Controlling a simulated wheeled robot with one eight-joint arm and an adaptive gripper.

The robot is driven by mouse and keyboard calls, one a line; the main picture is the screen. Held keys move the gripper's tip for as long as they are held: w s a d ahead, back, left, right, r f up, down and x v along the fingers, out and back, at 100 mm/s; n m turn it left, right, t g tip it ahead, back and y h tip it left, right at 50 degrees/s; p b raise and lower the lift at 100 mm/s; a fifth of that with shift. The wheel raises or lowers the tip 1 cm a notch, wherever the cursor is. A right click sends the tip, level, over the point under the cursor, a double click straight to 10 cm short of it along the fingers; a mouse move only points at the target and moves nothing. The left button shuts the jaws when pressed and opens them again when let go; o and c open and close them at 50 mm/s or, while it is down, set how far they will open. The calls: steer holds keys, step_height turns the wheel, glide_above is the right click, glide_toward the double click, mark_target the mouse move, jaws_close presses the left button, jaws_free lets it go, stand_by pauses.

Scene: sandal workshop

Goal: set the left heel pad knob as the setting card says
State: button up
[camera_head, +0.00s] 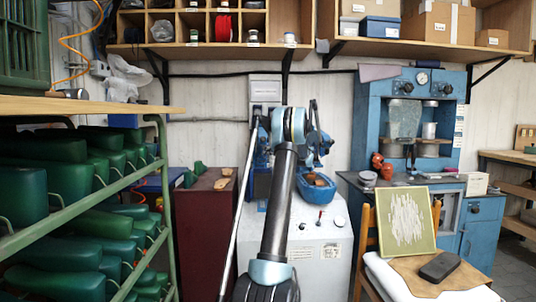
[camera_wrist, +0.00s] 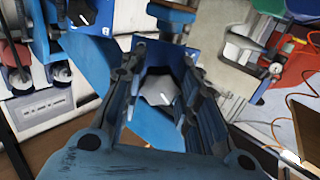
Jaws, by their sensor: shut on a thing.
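In the wrist view, my gripper (camera_wrist: 160,76) has its two dark fingers shut on a pale, faceted knob (camera_wrist: 158,90) set against a blue part of the machine (camera_wrist: 168,58). I cannot read any mark or setting on the knob. In the head view, my arm reaches to the blue upper part of a machine with a pale grey cabinet (camera_head: 334,266); the arm hides my gripper and the knob. I cannot pick out a readable setting card in either view. A small label (camera_wrist: 45,107) on the pale panel in the wrist view is too small to read.
A green rack (camera_head: 80,215) of green lasts stands at left, and a dark red cabinet (camera_head: 203,240) beside the machine. A blue press (camera_head: 374,120) stands at right. A chair (camera_head: 365,250) with a framed panel (camera_head: 406,222) is at front right. An orange cable (camera_wrist: 300,95) hangs near the gripper.

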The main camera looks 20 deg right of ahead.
steer(key=shift+m, duration=1.7)
steer(key=o, duration=1.1)
steer(key=shift+d, duration=0.1)
steer(key=v, duration=1.2)
